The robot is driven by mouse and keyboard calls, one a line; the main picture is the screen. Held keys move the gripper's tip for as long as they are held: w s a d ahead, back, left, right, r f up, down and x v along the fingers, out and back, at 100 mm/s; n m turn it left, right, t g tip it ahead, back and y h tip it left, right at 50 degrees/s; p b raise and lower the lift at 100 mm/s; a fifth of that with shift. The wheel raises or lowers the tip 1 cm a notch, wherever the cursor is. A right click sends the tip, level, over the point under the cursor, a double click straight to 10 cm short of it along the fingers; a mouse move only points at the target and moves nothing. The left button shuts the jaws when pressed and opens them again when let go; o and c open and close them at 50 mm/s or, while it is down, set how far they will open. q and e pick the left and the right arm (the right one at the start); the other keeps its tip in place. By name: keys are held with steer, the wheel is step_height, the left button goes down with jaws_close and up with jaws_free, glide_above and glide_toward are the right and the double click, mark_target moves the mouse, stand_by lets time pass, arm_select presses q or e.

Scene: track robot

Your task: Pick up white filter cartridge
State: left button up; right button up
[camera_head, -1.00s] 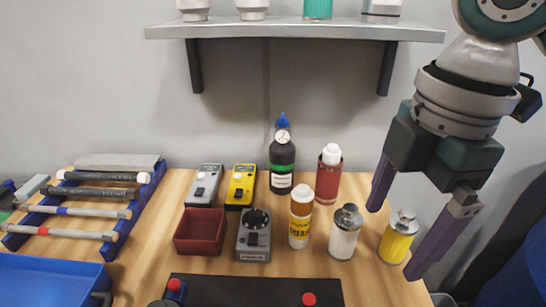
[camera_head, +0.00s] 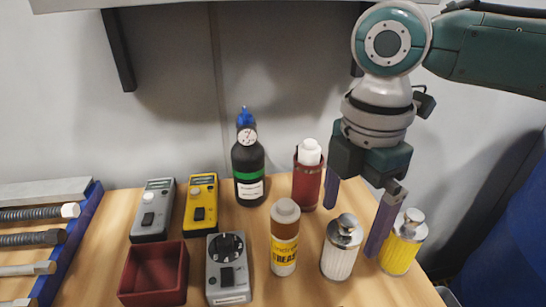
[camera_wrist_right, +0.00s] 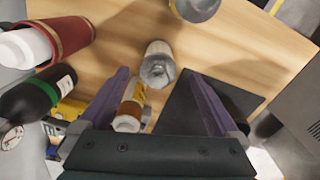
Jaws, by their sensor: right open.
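The white filter cartridge (camera_head: 340,258) stands upright on the wooden table, with a ribbed white body and a shiny metal cap. In the right wrist view it (camera_wrist_right: 158,62) shows between and beyond my fingertips. My right gripper (camera_head: 350,231) is open and empty, pointing down over the cartridge. In the head view one purple finger ends behind and left of its cap. The other comes down between it and the yellow cartridge (camera_head: 402,246). I cannot tell the exact height of the fingertips. The right gripper (camera_wrist_right: 159,75) also shows in the wrist view. My left gripper is not in view.
A brown bottle with a yellow label (camera_head: 285,240) stands close left of the white cartridge. A red canister (camera_head: 308,182) and a black bottle (camera_head: 248,165) stand behind. Meters and a red bin (camera_head: 154,274) lie farther left. The shelf edge (camera_head: 230,3) is above.

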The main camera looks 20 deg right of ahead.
steer(key=shift+f, duration=0.75)
steer(key=shift+w, duration=0.1)
jaws_close()
stand_by(0.3)
